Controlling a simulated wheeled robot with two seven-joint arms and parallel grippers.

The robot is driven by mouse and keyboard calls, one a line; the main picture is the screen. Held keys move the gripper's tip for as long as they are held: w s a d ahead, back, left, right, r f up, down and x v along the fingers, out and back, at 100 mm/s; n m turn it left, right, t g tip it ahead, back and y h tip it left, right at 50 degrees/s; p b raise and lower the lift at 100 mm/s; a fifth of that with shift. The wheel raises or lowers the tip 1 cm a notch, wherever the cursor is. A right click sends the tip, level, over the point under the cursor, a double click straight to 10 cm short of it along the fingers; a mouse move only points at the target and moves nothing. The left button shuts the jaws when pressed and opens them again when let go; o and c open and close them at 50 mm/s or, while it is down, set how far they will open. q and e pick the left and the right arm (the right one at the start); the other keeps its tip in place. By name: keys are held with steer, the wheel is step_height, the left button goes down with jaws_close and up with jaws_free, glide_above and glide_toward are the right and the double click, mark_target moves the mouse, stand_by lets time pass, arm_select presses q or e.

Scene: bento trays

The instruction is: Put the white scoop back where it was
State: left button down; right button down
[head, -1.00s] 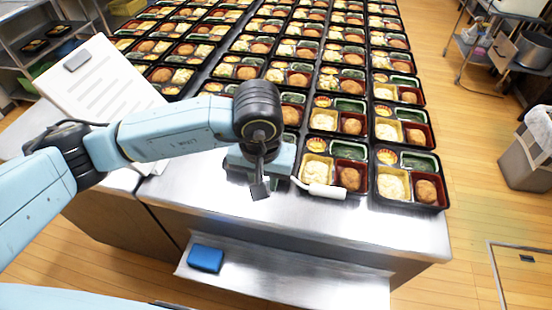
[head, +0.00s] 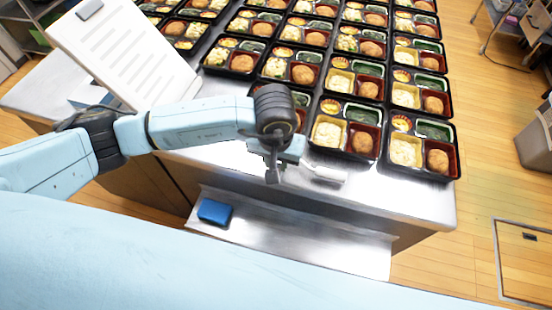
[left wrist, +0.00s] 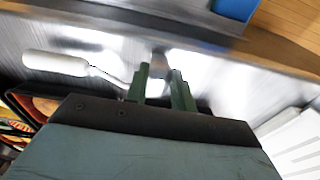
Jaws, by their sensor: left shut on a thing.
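The white scoop (head: 325,173) is in front of the nearest bento tray, over the bare front strip of the steel table. Its thick white handle (left wrist: 55,63) points left in the left wrist view, and its thin neck runs to my green fingers. My left gripper (head: 272,176) is shut on the scoop near that neck; the fingers also show in the left wrist view (left wrist: 162,82). The scoop's head end is hard to make out behind the fingers and glare. I cannot tell whether the scoop touches the table. My right gripper is not in view.
Rows of filled bento trays (head: 346,155) cover the steel table (head: 410,200) to its right side. A blue block (head: 214,211) lies on a lower shelf (head: 300,240) in front. A bin (head: 535,140) stands at right.

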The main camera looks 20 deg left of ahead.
arm_select(q)
steer(key=c, duration=1.6)
jaws_free()
steer(key=shift+f, duration=0.15)
steer(key=o, duration=0.4)
steer(key=shift+o, duration=0.2)
